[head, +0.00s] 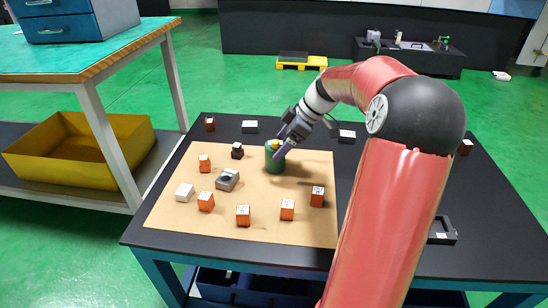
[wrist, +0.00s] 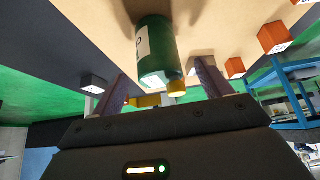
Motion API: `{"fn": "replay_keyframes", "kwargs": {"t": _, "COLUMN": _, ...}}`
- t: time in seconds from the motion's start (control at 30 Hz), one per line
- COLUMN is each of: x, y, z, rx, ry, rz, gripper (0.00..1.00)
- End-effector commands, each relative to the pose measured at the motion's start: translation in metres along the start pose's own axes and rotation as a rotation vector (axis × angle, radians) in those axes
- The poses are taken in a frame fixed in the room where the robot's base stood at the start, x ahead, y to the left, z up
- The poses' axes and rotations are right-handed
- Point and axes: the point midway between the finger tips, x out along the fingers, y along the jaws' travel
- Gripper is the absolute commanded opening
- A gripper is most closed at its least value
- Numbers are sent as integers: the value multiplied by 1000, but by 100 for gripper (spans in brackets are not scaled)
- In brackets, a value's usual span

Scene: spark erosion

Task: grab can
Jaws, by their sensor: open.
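A green can (head: 274,158) with a yellow cap stands on the tan mat (head: 180,225) on the black table. In the wrist view the can (wrist: 157,45) shows a white label and appears upside down in the picture, between the two fingers. My gripper (head: 285,140) is at the can from the upper right in the head view. In the wrist view my gripper (wrist: 165,85) is open, with a finger on each side of the can and visible gaps; neither finger clearly touches it. The fingertips are partly hidden in the head view.
Several orange blocks, such as one in front (head: 243,216), stand around the can on the mat. A grey block (head: 227,180), a white block (head: 184,193) and a small dark object (head: 237,151) are to its left. A black tray (head: 442,231) lies at the table's right.

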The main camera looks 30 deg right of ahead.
Motion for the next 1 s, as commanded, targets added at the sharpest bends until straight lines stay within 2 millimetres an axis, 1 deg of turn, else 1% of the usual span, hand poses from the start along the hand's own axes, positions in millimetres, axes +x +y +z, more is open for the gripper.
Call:
{"fn": "replay_keyframes", "kwargs": {"t": 0.03, "x": 10, "y": 0, "z": 0, "rx": 0, "ry": 1, "rz": -5, "gripper": 78}}
{"fn": "replay_keyframes", "kwargs": {"t": 0.1, "x": 22, "y": 0, "z": 1, "rx": 0, "ry": 1, "rz": -5, "gripper": 78}}
{"fn": "replay_keyframes", "kwargs": {"t": 0.2, "x": 34, "y": 1, "z": 1, "rx": 1, "ry": 1, "rz": -4, "gripper": 78}}
{"fn": "replay_keyframes", "kwargs": {"t": 0.3, "x": 39, "y": 1, "z": 0, "rx": 1, "ry": 0, "rz": -1, "gripper": 78}}
{"fn": "replay_keyframes", "kwargs": {"t": 0.5, "x": 40, "y": 1, "z": 0, "rx": 1, "ry": -1, "rz": -1, "gripper": 78}}
{"fn": "replay_keyframes", "kwargs": {"t": 0.53, "x": 40, "y": 1, "z": 0, "rx": 1, "ry": -1, "rz": -1, "gripper": 76}}
{"fn": "replay_keyframes", "kwargs": {"t": 0.93, "x": 40, "y": 1, "z": 0, "rx": 1, "ry": -1, "rz": -1, "gripper": 24}}
{"fn": "replay_keyframes", "kwargs": {"t": 0.97, "x": 39, "y": 1, "z": 0, "rx": 1, "ry": -1, "rz": 0, "gripper": 22}}
{"fn": "replay_keyframes", "kwargs": {"t": 1.0, "x": 39, "y": 1, "z": 0, "rx": 1, "ry": -1, "rz": 0, "gripper": 22}}
